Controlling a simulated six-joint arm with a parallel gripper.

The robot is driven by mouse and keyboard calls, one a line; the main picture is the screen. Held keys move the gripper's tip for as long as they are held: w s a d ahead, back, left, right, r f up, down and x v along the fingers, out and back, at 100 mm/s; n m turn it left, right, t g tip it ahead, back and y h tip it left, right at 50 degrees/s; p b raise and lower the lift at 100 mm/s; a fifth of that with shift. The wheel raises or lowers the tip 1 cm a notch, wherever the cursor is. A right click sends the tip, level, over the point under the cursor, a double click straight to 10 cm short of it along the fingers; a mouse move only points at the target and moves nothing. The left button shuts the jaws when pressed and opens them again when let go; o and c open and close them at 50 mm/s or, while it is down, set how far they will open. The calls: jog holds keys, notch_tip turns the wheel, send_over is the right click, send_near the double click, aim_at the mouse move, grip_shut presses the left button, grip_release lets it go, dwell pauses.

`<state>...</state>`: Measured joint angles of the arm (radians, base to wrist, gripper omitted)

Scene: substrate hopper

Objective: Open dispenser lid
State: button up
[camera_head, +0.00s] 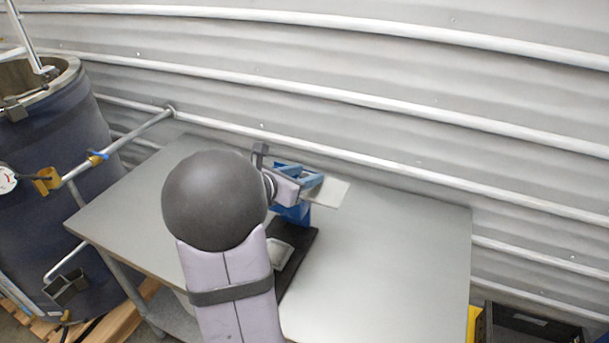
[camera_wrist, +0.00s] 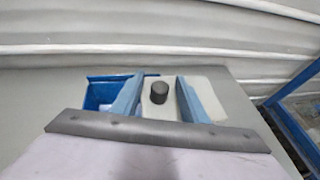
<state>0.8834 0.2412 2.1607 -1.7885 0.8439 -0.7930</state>
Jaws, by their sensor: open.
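The blue dispenser (camera_head: 290,213) stands on the table, partly hidden by my arm. Its pale, flat lid (camera_head: 333,194) juts out to the right of it in the head view. In the wrist view the lid (camera_wrist: 212,88) lies right of the open-topped blue hopper (camera_wrist: 98,93), whose inside shows at the left. A black round knob (camera_wrist: 159,92) stands up from the lid. My gripper (camera_wrist: 160,88) is open, with its two blue fingers on either side of the knob and a visible gap at each side. In the head view my gripper (camera_head: 305,181) is over the dispenser.
A dark base board (camera_head: 300,262) with a pale packet (camera_head: 279,252) lies in front of the dispenser. The grey table (camera_head: 400,260) is clear to the right. A corrugated wall (camera_head: 380,110) stands close behind. A large dark drum (camera_head: 50,170) with pipes stands left.

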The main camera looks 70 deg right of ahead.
jog(key=b+v, duration=0.1)
jog(key=v, duration=0.6)
jog(key=shift+a, duration=0.1)
dwell(0.4)
jog(key=w+a+f+m+t+y, duration=0.1)
jog(key=a+f+m+y, duration=0.3)
jog(key=a, duration=1)
jog(key=w+a+f+m+t+y, duration=0.1)
jog(key=a+f+m+y, duration=0.3)
jog(key=a, duration=1)
jog(key=w+a+f+m+t+y, duration=0.1)
jog(key=a+f+m+y, duration=0.4)
jog(key=a+f, duration=0.5)
jog(key=w+a+m, duration=0.1)
jog(key=a+m, duration=0.1)
jog(key=a, duration=0.2)
jog(key=shift+w+f, duration=0.2)
jog(key=shift+w, duration=0.05)
jog(key=shift+b, duration=0.3)
